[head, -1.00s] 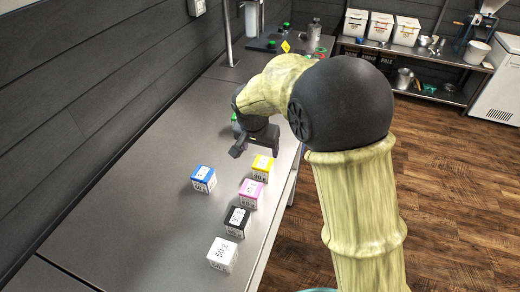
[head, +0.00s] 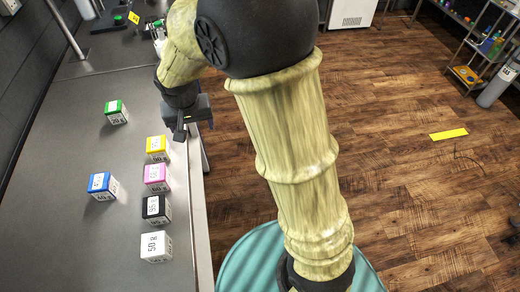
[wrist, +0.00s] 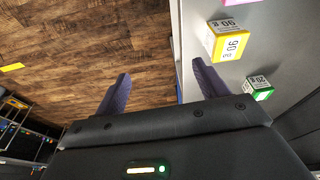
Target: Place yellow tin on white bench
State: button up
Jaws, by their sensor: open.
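The yellow tin (head: 157,148) is a small box with a yellow top and white label sides. It stands upright near the right edge of the grey bench (head: 75,155), at the far end of a row with the pink, black and white tins. It also shows in the wrist view (wrist: 226,42). My gripper (head: 193,130) is open and empty, to the right of the yellow tin and apart from it, by the bench edge. In the wrist view my gripper (wrist: 158,90) has its fingers spread, with floor between them. I cannot make out a white bench.
Pink (head: 157,177), black (head: 156,209) and white (head: 156,246) tins stand in a row nearer me. A blue tin (head: 103,187) and a green tin (head: 117,112) stand to the left. A yellow mark (head: 448,134) lies on open wooden floor.

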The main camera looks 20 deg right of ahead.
jog(key=s+d+f+n, duration=0.1)
jog(key=s+d, duration=1.2)
jog(key=d, duration=0.1)
jog(key=shift+s+d+f, duration=0.15)
jog(key=shift+d+f, duration=0.1)
